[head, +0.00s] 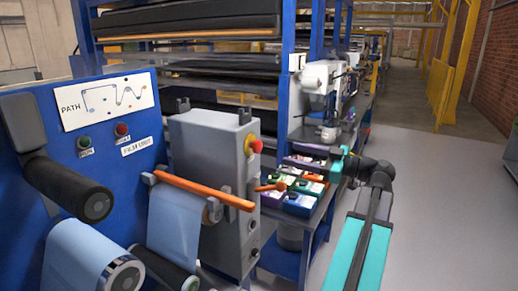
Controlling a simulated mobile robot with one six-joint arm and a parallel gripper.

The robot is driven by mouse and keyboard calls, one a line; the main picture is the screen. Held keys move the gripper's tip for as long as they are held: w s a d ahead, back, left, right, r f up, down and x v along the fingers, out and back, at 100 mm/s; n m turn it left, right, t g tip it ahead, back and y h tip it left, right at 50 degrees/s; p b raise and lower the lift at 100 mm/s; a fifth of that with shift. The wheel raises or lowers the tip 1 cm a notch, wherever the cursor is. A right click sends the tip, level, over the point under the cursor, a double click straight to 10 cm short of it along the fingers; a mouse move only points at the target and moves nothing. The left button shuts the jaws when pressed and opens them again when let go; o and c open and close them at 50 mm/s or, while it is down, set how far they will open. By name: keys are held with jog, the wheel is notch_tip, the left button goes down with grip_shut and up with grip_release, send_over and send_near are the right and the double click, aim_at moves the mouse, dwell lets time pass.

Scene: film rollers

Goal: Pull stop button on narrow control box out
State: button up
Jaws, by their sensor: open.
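The narrow control box (210,150) is a tall grey box at centre left, beside the blue machine panel. Its stop button (256,145) is a red mushroom head on a yellow base, on the upper part of the box's right side, seen from the side. Whether it is pressed in or out I cannot tell. My gripper (336,154) is at the end of my teal and black arm, right of the box and well apart from the button. It looks small here, open, with nothing seen between its fingers.
An orange bar (203,191) sticks out across the front of the box, below the button. Coloured bins (305,197) stand on a bench behind. The blue panel (105,160) has a green and a red button and black rollers. The grey floor (440,200) at right is clear.

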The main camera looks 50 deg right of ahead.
aim_at(260, 147)
jog(key=shift+w, duration=0.15)
jog(key=p+x, duration=0.4)
jog(key=x, duration=0.7)
jog(key=shift+w+r, duration=0.15)
jog(key=shift+w, duration=0.15)
jog(key=shift+p+x, duration=0.3)
jog(key=shift+x, duration=0.6)
grip_shut()
